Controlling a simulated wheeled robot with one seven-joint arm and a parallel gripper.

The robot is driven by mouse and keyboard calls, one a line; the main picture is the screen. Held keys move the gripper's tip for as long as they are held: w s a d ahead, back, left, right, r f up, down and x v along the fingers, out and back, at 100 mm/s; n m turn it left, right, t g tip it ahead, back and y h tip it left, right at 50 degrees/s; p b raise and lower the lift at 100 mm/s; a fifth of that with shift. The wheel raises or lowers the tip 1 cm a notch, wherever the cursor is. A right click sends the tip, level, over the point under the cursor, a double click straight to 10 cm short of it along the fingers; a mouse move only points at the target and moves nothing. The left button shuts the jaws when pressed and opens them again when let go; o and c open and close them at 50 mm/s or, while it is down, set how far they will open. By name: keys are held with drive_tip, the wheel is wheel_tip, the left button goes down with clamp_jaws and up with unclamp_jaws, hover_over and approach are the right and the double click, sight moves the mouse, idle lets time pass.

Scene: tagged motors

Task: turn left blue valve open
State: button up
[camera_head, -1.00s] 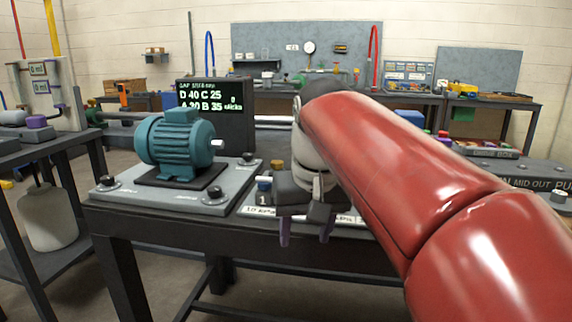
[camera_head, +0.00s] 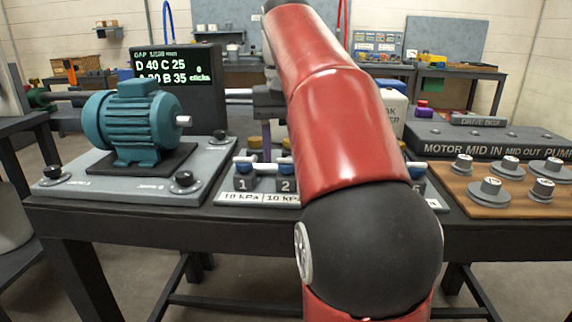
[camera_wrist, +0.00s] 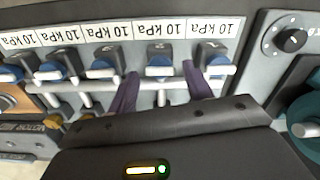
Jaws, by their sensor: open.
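A row of blue valves with white handles stands along the front of the bench, over "10 kPa" labels. The leftmost blue valve (camera_head: 243,178) is numbered 1, and valve 2 (camera_head: 285,178) is right of it. In the wrist view the row is upside down, so the leftmost valve (camera_wrist: 214,62) is at the right end. My gripper (camera_wrist: 160,72) is open, its two purple fingers on either side of valve 2's position. One finger (camera_head: 267,147) shows in the head view between valves 1 and 2. My arm hides the middle valves. I cannot tell whether the fingers touch anything.
A teal motor (camera_head: 136,122) on a grey plate with black dials stands left of the valves. A black display (camera_head: 178,85) is behind it. A brown board (camera_head: 462,188) with several metal knobs lies at the right, before a dark motor-labelled box (camera_head: 490,143).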

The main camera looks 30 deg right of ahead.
drive_tip(key=shift+f, duration=0.9)
drive_tip(key=c, duration=1)
drive_tip(key=shift+o, duration=0.2)
